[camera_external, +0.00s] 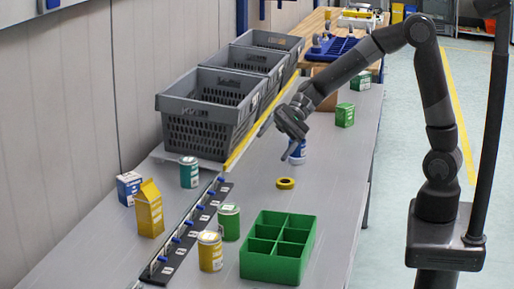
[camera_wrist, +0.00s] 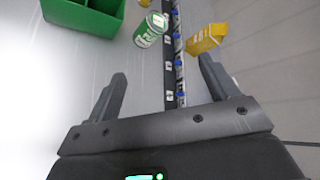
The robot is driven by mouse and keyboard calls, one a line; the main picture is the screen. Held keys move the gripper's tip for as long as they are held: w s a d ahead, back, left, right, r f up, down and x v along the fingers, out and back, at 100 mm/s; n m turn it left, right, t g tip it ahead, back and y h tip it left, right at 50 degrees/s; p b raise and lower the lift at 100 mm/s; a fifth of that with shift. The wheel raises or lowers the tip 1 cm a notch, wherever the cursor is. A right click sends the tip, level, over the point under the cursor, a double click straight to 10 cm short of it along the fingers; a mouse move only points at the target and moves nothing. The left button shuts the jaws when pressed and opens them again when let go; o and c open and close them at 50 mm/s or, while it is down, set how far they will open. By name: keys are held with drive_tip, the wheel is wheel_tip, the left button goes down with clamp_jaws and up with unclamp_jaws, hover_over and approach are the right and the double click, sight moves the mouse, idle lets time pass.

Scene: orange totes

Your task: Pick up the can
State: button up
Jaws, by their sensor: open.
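Several cans stand on the grey table. A green can (camera_external: 229,222) is left of the green divided crate, a yellow can (camera_external: 210,251) is in front of it, and a teal can (camera_external: 189,172) is beyond the rail. My gripper (camera_external: 284,136) hangs over the table's far right part, above a blue-and-white container (camera_external: 298,152) that it partly hides. In the wrist view, my gripper (camera_wrist: 160,85) has its fingers wide apart with nothing between them. The green can (camera_wrist: 151,29) shows beyond the fingertips, apart from them.
The green crate (camera_external: 299,258) stands at the front. A dark rail (camera_external: 178,247) runs along the table. A yellow tape roll (camera_external: 285,183) lies mid-table. A yellow carton (camera_external: 149,209) and blue box (camera_external: 128,188) stand left. Grey baskets (camera_external: 205,127) line the wall. A green box (camera_external: 345,115) stands behind.

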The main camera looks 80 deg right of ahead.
drive_tip(key=w+d+f+m+t+y, duration=0.1)
drive_tip(key=w+d+f+m+t, duration=0.1)
drive_tip(key=w+m, duration=0.3)
drive_tip(key=w+d+f+m+t+y, duration=0.1)
drive_tip(key=w+f+m+t, duration=0.2)
drive_tip(key=w, duration=0.4)
drive_tip(key=m+t+h, duration=0.4)
drive_tip(key=m+t, duration=0.2)
drive_tip(key=m, duration=0.4)
approach(183, 163)
drive_tip(key=shift+s+d+f, duration=0.1)
drive_tip(key=shift+d+f, duration=0.05)
drive_tip(key=shift+d, duration=0.35)
drive_tip(key=shift+d+f, duration=0.2)
drive_tip(key=shift+d, duration=0.3)
drive_tip(key=shift+w+d+f, duration=0.1)
drive_tip(key=shift+w+f, duration=0.1)
drive_tip(key=shift+w, duration=0.05)
drive_tip(key=shift+m, duration=0.3)
drive_tip(key=x, duration=1)
drive_tip(key=shift+w+r, duration=0.1)
drive_tip(key=shift+w, duration=0.2)
drive_tip(key=shift+c, duration=0.2)
drive_tip(key=c, duration=1.2)
